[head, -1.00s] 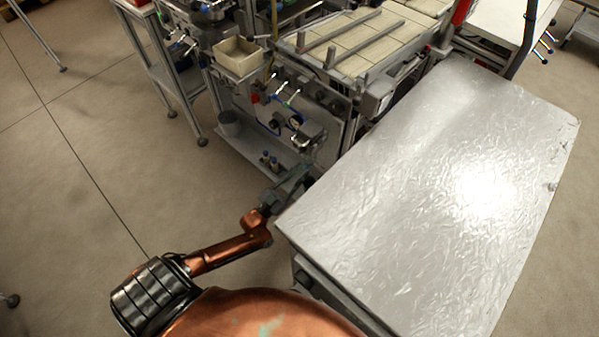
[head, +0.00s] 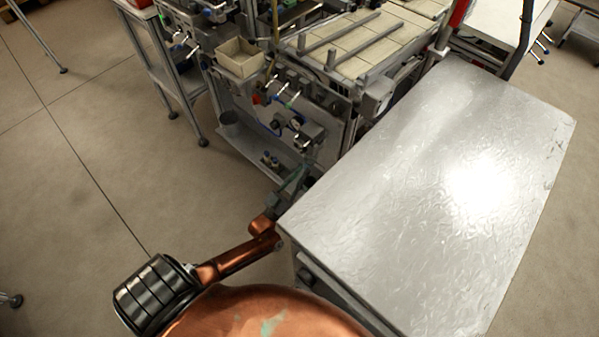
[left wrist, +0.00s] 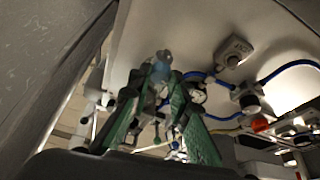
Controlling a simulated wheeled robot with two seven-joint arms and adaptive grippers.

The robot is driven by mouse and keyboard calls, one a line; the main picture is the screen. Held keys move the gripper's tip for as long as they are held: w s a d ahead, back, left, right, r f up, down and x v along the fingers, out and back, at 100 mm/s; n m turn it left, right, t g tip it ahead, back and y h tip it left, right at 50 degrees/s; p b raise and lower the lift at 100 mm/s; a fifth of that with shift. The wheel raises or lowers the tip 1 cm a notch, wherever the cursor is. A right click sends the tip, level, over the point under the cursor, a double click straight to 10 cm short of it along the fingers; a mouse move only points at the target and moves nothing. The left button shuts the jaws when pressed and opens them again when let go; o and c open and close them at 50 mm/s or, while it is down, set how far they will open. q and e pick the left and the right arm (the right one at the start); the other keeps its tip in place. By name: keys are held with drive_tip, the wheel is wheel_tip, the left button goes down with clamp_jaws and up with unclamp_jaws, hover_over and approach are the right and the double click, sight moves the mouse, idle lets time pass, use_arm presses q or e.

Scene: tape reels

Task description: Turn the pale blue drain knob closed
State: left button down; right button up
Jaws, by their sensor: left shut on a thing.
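The pale blue drain knob (left wrist: 161,64) shows in the left wrist view, on the pale panel, between the tips of my left gripper (left wrist: 160,74). The green fingers are closed in on it from both sides, and they hide part of it. In the head view my left gripper (head: 296,180) reaches in beside the left edge of the metal table, low at the front of the machine. The knob cannot be made out there. My right gripper is not in view.
A large metal-topped table (head: 430,190) stands close to the right of my left arm. The machine (head: 290,120) with hoses and valves is ahead. Blue tubing (left wrist: 285,68) and fittings sit right of the fingers. Open floor (head: 80,190) lies to the left.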

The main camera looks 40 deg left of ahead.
use_arm(q)
drive_tip(key=n+y+p, duration=0.1)
drive_tip(key=n+y, duration=0.1)
drive_tip(key=n, duration=0.2)
drive_tip(key=shift+d+r+p, duration=0.15)
drive_tip(key=shift+p, duration=0.15)
drive_tip(key=shift+n+g+y+p, duration=0.5)
drive_tip(key=shift+n+y, duration=0.4)
drive_tip(key=shift+n, duration=0.7)
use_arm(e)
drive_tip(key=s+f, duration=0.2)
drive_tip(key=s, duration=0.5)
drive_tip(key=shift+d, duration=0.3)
use_arm(q)
drive_tip(key=c, duration=1.8)
unclamp_jaws()
drive_tip(key=v, duration=1.2)
